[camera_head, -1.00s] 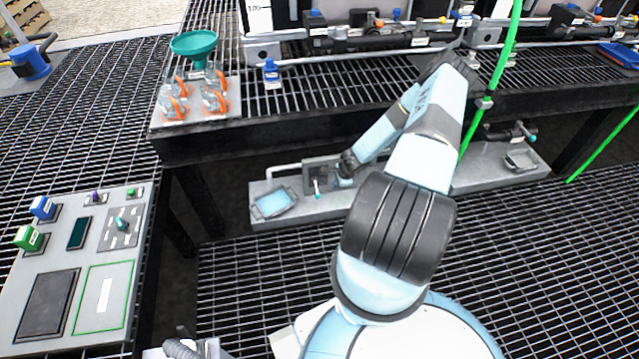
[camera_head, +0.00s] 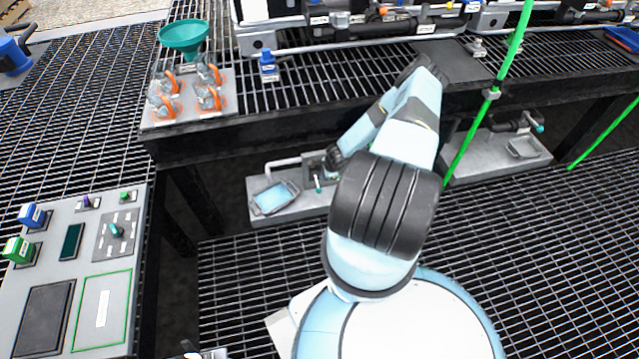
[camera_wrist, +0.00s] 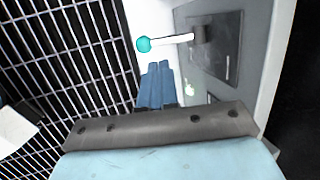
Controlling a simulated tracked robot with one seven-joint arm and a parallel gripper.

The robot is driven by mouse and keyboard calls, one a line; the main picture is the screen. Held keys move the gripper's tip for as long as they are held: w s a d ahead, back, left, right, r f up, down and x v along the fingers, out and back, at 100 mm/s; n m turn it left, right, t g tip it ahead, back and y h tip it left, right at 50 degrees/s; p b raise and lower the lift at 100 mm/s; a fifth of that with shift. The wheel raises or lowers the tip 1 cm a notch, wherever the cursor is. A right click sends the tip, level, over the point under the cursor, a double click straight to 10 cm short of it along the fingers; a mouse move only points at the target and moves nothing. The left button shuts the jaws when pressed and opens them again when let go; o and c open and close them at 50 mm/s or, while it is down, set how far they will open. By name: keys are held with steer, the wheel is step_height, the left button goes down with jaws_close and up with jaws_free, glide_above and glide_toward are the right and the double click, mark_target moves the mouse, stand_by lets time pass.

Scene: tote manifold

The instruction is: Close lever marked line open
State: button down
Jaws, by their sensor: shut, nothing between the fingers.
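A lever with a teal round knob (camera_wrist: 143,44) and a white rod stands out from a dark grey plate (camera_wrist: 225,55) in the wrist view. The same lever (camera_head: 318,188) shows in the head view, low under the bench, beside a blue tray. No "line open" mark on it is readable. My gripper (camera_wrist: 158,68) is shut and empty, its two blue fingers together. In the wrist view the fingertips are just below the lever's rod and knob, with a small gap in the picture. The head view hides the fingers behind my arm.
A tray with a blue inside (camera_head: 273,196) stands left of the lever on the same low ledge. The bench's dark front edge (camera_head: 250,135) runs above it. A control panel (camera_head: 65,265) is at left. A green hose (camera_head: 470,145) hangs at right. Grating covers the floor.

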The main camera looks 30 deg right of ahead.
mark_target(318, 185)
steer(key=x, duration=0.8)
